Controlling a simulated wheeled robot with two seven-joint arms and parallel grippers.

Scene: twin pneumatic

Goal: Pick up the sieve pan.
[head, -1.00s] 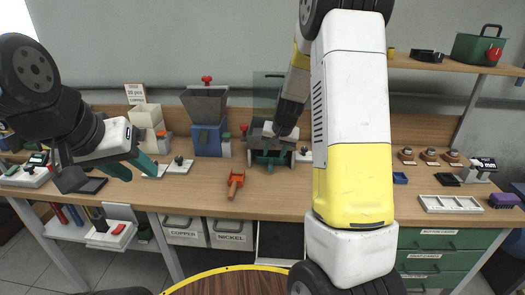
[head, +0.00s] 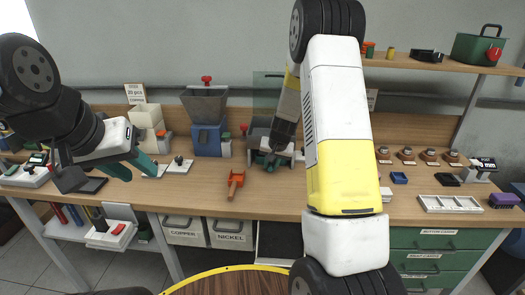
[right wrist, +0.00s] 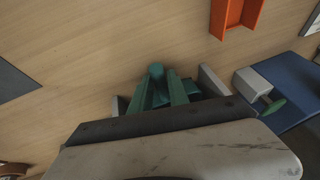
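I cannot tell for sure which thing is the sieve pan. A grey machine (head: 257,134) stands at the back of the bench, partly hidden by my right arm. My right gripper (head: 270,160) points down at the front of it. In the right wrist view its green fingers (right wrist: 163,88) lie close together around a round green piece; whether they grip it is unclear. Pale blocks (right wrist: 211,81) lie beside the fingers. My left gripper (head: 130,167) is open and empty above the bench's left part.
An orange tool (head: 235,184) lies in front of the machine; an orange open piece shows in the right wrist view (right wrist: 236,14). A blue-based hopper (head: 207,138) stands to the left. A white tray (head: 451,204) lies at the right.

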